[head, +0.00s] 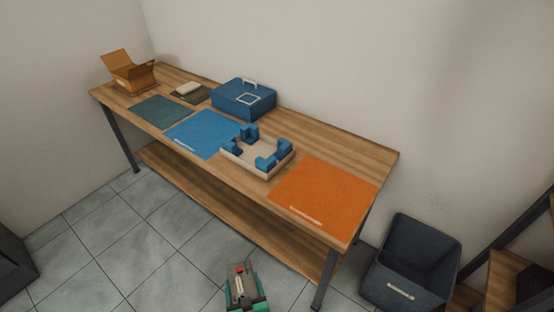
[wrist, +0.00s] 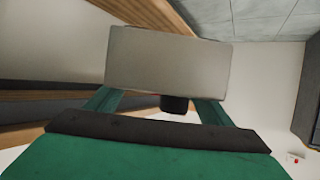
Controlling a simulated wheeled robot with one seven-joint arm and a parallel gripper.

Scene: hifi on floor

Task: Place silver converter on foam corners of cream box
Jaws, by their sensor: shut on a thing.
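The silver converter (wrist: 168,60) is a flat grey box that fills the upper middle of the wrist view. It also shows in the head view (head: 238,271) at the bottom, with a small red spot on it. My green gripper (head: 243,285) is shut on it, with a green finger at each side in the wrist view (wrist: 158,104). The cream box (head: 238,158) is a shallow tray on the table with blue foam blocks at its corners. No converter rests on the foam. My gripper is in front of the table, apart from the box.
The wooden table (head: 187,89) carries a blue mat (head: 203,134), an orange mat (head: 325,193), a dark green mat (head: 160,112), a blue case (head: 243,99) and an open cardboard box (head: 128,74). A dark bin (head: 411,262) stands right of the table.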

